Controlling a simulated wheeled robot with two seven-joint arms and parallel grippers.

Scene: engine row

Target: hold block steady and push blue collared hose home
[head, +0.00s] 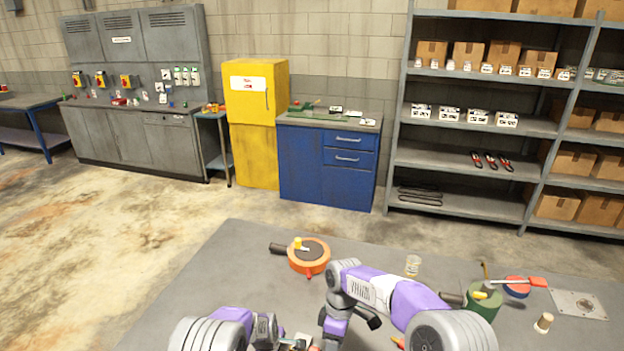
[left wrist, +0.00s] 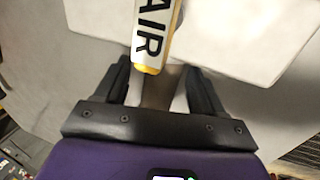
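In the left wrist view, the two dark fingers of my left gripper (left wrist: 160,85) stand apart. A grey-brown piece lies between them, and I see no clear contact with either finger. A white tube lettered "AIR" with a yellow end (left wrist: 150,40) lies just beyond the fingertips, over pale surfaces. In the head view my left arm is low at the bottom, its fingers cut off or hidden. My right arm bends down near the bottom middle; its fingertips are not clear. I cannot make out the block or a blue collared hose for certain.
The grey table (head: 230,290) carries an orange round tool (head: 309,257), a clear jar (head: 413,266), a green can (head: 484,303), a red and blue round item (head: 516,288), a metal plate (head: 578,304) and a small cork-like piece (head: 544,322). The table's left part is clear.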

